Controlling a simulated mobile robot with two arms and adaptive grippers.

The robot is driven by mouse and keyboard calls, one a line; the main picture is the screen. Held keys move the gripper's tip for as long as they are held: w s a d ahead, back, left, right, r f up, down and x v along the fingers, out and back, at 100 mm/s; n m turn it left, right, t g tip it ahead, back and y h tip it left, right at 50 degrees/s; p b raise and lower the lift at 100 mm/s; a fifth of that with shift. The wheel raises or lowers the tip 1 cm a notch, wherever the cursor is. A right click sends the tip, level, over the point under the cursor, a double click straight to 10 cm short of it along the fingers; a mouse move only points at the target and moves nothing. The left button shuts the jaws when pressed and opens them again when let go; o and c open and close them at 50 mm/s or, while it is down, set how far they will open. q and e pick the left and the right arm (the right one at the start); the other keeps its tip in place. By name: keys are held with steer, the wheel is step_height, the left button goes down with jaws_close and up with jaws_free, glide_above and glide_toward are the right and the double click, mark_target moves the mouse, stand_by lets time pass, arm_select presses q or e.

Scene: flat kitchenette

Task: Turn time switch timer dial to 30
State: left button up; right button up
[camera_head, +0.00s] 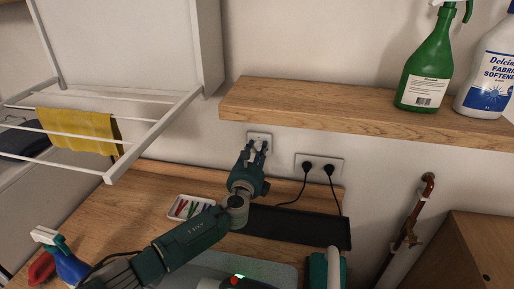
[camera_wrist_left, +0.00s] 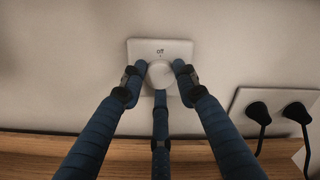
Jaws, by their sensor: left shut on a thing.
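The time switch (camera_head: 259,136) is a small white square plate on the wall, just below the wooden shelf. In the left wrist view its plate (camera_wrist_left: 180,47) carries a round white dial (camera_wrist_left: 160,73) with a dark "off" marking above it. My left gripper (camera_head: 256,151) reaches up to it from the tabletop side. In the left wrist view the three blue fingers of the gripper (camera_wrist_left: 158,82) are closed around the dial, at its left, right and lower sides. The fingers hide part of the dial's rim.
A double socket (camera_head: 319,165) with two black plugs sits right of the switch. The wooden shelf (camera_head: 350,107) above holds a green spray bottle (camera_head: 426,75) and a softener bottle (camera_head: 490,80). A white tray (camera_head: 189,207) and a black tray (camera_head: 299,227) lie on the tabletop.

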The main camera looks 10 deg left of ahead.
arm_select(q)
steer(key=m+p, duration=0.1)
steer(key=m, duration=0.2)
steer(key=shift+m+p, duration=0.3)
steer(key=shift+m, duration=0.1)
steer(key=m+p, duration=0.1)
steer(key=m, duration=0.2)
steer(key=shift+m+p, duration=0.3)
steer(key=shift+p, duration=0.1)
steer(key=m+p, duration=0.3)
steer(key=m, duration=0.3)
steer(key=shift+m, duration=1.1)
steer(key=m, duration=0.2)
steer(key=shift+m, duration=0.3)
steer(key=m, duration=0.5)
steer(key=shift+m, duration=0.7)
